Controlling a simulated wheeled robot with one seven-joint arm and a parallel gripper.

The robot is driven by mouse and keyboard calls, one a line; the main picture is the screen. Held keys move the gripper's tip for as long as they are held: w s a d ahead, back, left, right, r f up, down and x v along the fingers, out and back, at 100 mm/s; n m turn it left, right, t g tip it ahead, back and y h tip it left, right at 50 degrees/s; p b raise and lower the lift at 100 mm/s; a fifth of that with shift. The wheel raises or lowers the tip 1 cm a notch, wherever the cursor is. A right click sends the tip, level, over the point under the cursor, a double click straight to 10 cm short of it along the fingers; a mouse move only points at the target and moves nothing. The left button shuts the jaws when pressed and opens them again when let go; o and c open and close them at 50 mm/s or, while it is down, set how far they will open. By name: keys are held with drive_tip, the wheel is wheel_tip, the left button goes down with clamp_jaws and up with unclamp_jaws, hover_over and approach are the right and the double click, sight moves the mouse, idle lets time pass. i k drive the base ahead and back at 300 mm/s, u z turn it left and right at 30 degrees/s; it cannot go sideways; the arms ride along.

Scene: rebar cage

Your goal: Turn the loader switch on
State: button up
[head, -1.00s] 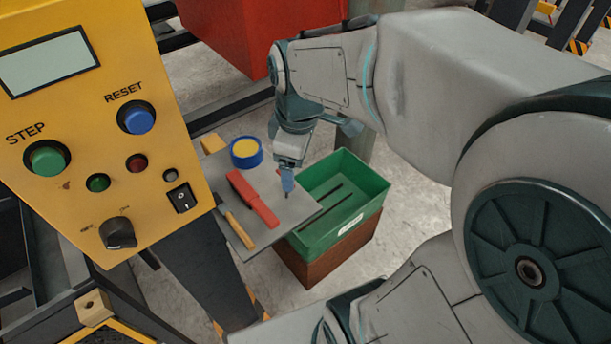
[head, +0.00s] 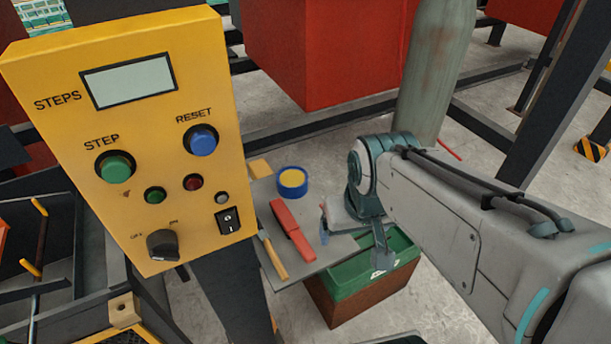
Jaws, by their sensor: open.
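The yellow control panel (head: 110,215) stands at the left in the head view. A black rotary knob (head: 162,245) is at its lower left, with small marks above it that look like OFF on the left and ON on the right. I cannot tell clearly which mark it points to. A black rocker switch (head: 228,221) is at the lower right of the panel; neither carries a readable loader label. My gripper (head: 323,222) is open and empty, right of the panel and apart from it, by the grey tool shelf. Its fingertips are small and partly hidden.
The grey shelf (head: 322,256) holds a red-handled tool (head: 292,230), a wooden-handled tool (head: 273,257) and a blue-and-yellow tape roll (head: 292,182). A green bin (head: 350,283) is beside it. The panel also has green, blue and red buttons.

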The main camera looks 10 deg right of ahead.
sight(162, 244)
drive_tip(key=u, duration=2.05)
drive_tip(key=k, duration=0.65)
drive_tip(key=z, duration=0.8)
